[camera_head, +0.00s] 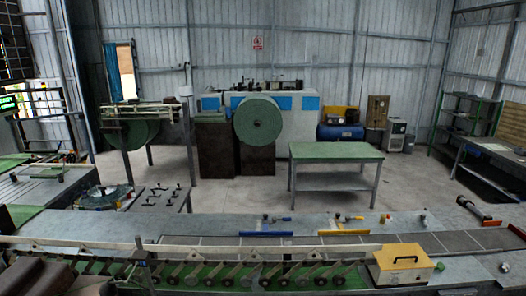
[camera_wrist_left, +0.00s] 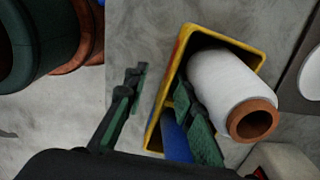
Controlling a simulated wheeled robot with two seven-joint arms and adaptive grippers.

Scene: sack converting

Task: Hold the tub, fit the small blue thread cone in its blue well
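In the left wrist view a yellow-walled tub (camera_wrist_left: 158,108) stands on a grey surface. A large white thread cone (camera_wrist_left: 222,85) with a brown core leans out over its right rim. A blue piece (camera_wrist_left: 177,143) shows low in the tub, partly behind a finger; I cannot tell whether it is the small cone. My left gripper (camera_wrist_left: 160,112) is open, one finger outside the tub's left wall and one inside, beside the white cone. The wall lies between the fingers, with a gap to the outer finger. I cannot make out the blue well. My right gripper is not in view.
In the head view a long grey bench (camera_head: 190,226) crosses the front, with a blue bar (camera_head: 266,234), a yellow bar (camera_head: 343,232) and a yellow box (camera_head: 403,262). A green-topped table (camera_head: 335,151) stands behind. A dark green cylinder (camera_wrist_left: 35,45) is at the wrist view's upper left.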

